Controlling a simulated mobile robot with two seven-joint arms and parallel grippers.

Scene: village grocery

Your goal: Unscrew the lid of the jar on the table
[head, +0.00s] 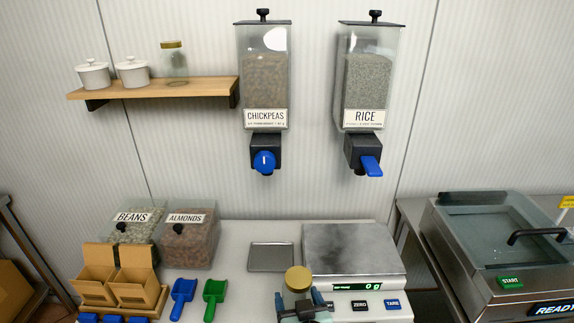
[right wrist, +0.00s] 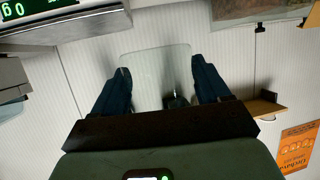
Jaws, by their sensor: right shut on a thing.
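The jar (head: 297,297) is clear glass with a gold lid (head: 299,274) on top. It is at the bottom middle of the head view, in front of the scale and tray. My right gripper (head: 303,306) is shut on the jar's glass body, below the lid. In the right wrist view the clear jar (right wrist: 155,70) shows between the two dark fingers of that gripper (right wrist: 160,88). The lid cannot be made out there, and the jar's base is hidden in the head view. My left gripper is in neither view.
A scale (head: 352,248) reading 0 g and a small metal tray (head: 271,257) lie behind the jar. Blue (head: 183,299) and green (head: 214,298) scoops and cardboard boxes (head: 118,285) are to the left. Dispensers (head: 265,90) hang above. A sealing machine (head: 500,245) stands right.

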